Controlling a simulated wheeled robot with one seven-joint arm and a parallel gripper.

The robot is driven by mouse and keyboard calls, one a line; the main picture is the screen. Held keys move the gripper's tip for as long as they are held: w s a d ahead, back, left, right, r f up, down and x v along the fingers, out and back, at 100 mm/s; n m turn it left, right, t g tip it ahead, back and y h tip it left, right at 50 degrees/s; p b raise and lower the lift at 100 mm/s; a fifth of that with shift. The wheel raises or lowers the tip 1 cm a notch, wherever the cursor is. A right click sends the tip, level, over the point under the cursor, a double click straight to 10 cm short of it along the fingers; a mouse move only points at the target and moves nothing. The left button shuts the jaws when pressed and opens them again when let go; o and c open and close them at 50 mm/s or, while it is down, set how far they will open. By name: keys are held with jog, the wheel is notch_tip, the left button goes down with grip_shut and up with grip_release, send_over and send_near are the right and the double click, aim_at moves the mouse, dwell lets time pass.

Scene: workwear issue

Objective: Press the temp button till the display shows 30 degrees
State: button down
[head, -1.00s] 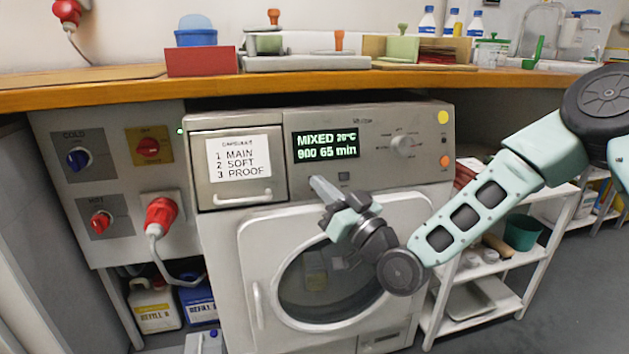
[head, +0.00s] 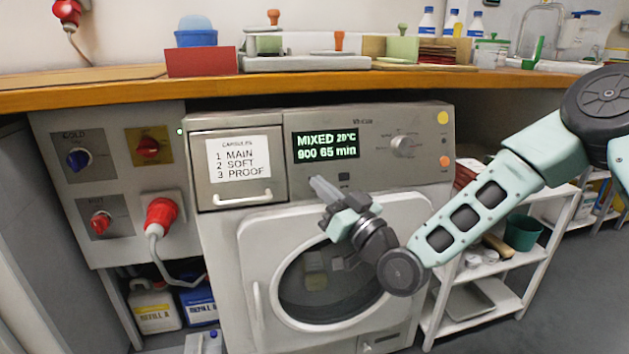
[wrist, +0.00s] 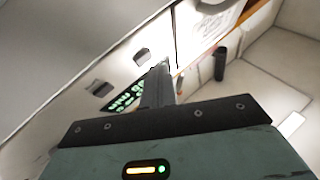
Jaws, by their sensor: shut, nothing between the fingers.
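The machine's display (head: 325,146) shows green text: MIXED, what looks like 20°C, 900 and 65 min. The temperature digits are small and slightly blurred. A small dark button (head: 344,177) sits below the display; its label is not readable. My gripper (head: 316,182) is shut and empty, its fingertips in front of the panel just below the display, left of that button. In the wrist view the shut fingers (wrist: 160,72) partly cover the display (wrist: 125,97), and two small buttons show, one near the fingertips (wrist: 142,55) and one farther left (wrist: 98,87). I cannot tell whether the fingertips touch the panel.
The washing machine has a capsule drawer (head: 238,170) at left, a dial (head: 402,146) at right and a round door (head: 330,280) below. A wooden counter (head: 300,88) overhangs it. A white shelf (head: 535,262) stands at right, and a red plug (head: 161,214) at left.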

jog(key=shift+w+f, duration=0.1)
dwell(0.7)
jog(key=shift+w+a, duration=0.15)
jog(key=shift+w, duration=0.15)
jog(key=shift+w+f+b, duration=0.15)
jog(key=shift+w+b, duration=0.15)
dwell(0.7)
jog(key=shift+s, duration=0.1)
jog(key=shift+s+r, duration=0.25)
jog(key=shift+s, duration=0.35)
jog(key=shift+s+d+r+p, duration=0.2)
jog(key=shift+s+d+r, duration=0.05)
jog(key=shift+s, duration=0.5)
jog(key=shift+s+d+r+p, duration=0.25)
jog(key=shift+s+d, duration=0.05)
jog(key=shift+s, duration=0.5)
jog(key=shift+s+d+r+p, duration=0.2)
jog(key=shift+s+d+r, duration=0.05)
jog(key=shift+s, duration=0.5)
